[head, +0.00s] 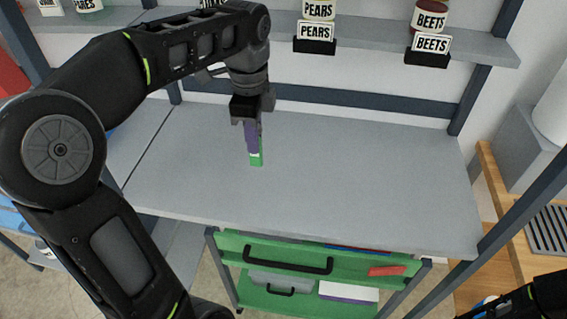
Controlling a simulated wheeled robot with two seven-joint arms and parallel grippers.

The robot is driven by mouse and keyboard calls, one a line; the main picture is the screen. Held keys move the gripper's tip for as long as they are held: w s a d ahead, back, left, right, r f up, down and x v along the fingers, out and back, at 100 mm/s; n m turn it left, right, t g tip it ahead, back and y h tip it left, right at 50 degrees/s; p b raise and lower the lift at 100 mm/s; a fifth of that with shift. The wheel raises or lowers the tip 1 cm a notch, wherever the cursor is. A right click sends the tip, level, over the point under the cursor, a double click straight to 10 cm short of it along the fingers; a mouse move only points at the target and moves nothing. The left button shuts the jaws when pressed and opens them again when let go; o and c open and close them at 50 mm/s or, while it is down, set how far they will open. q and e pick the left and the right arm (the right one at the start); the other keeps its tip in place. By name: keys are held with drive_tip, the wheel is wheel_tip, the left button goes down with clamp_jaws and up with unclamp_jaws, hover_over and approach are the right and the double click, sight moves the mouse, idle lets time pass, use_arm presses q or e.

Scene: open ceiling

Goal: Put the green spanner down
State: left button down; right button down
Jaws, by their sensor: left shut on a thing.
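My left gripper (253,140) points down over the grey shelf board (350,170), left of its middle. It is shut on the green spanner (257,160). Only a short green end of the spanner shows below the purple fingers, and the rest is hidden by the gripper. The spanner's low end is at or just above the board; I cannot tell whether it touches. My right gripper is not in view; only part of my right arm shows at the bottom right corner.
The board is clear around the gripper, mostly to the right. Above it, a back shelf holds cans with PEARS (315,32) and BEETS (431,44) labels. A wooden bench (490,185) stands at the right, beyond a dark post.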

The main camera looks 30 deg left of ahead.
sight(256, 165)
use_arm(q)
wheel_tip(256, 165, down, 5)
idle(0.3)
wheel_tip(256, 165, down, 4)
drive_tip(key=shift+r, duration=0.25)
drive_tip(key=shift+f, duration=0.1)
drive_tip(key=shift+f, duration=0.1)
drive_tip(key=shift+f, duration=0.15)
drive_tip(key=c, duration=1.4)
unclamp_jaws()
drive_tip(key=shift+c, duration=0.2)
drive_tip(key=shift+r, duration=0.2)
